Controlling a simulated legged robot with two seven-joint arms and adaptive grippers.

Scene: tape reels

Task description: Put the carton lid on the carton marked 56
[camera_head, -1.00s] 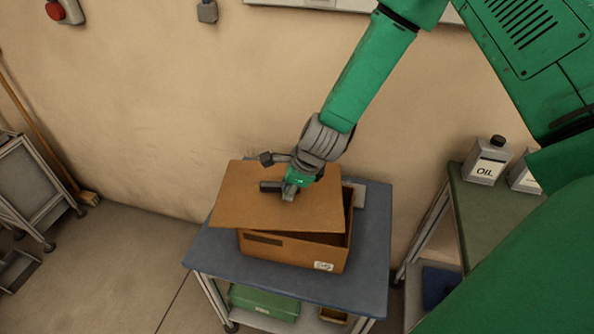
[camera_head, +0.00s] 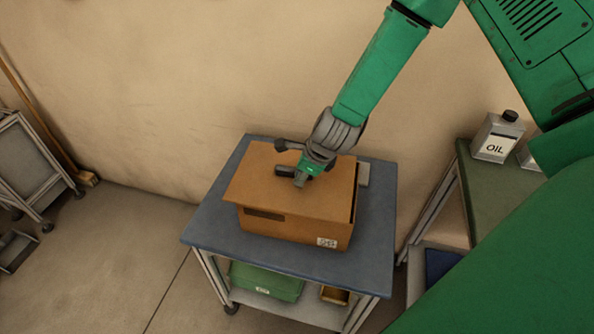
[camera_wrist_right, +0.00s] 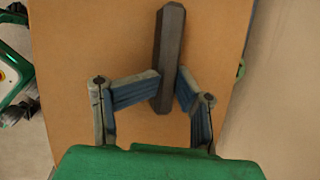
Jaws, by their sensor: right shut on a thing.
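The carton (camera_head: 290,232) stands on the blue-topped cart, with a marked label low on its front right; the number is too small to read surely. The brown carton lid (camera_head: 262,190) lies over the carton's top, turned a little and overhanging at the left. A dark gap shows along the carton's right side. My right gripper (camera_head: 301,178) is above the lid's middle, shut on the lid's dark handle. The right wrist view shows the fingers (camera_wrist_right: 168,90) on both sides of the handle (camera_wrist_right: 168,60), with the lid (camera_wrist_right: 95,45) beneath. My left gripper is not in view.
The cart's blue top (camera_head: 215,235) has free room around the carton. A small grey block (camera_head: 363,174) sits right behind the carton. A green bench with an oil can (camera_head: 497,137) stands at right. A grey rack (camera_head: 25,165) and a broom are at left; the wall is behind.

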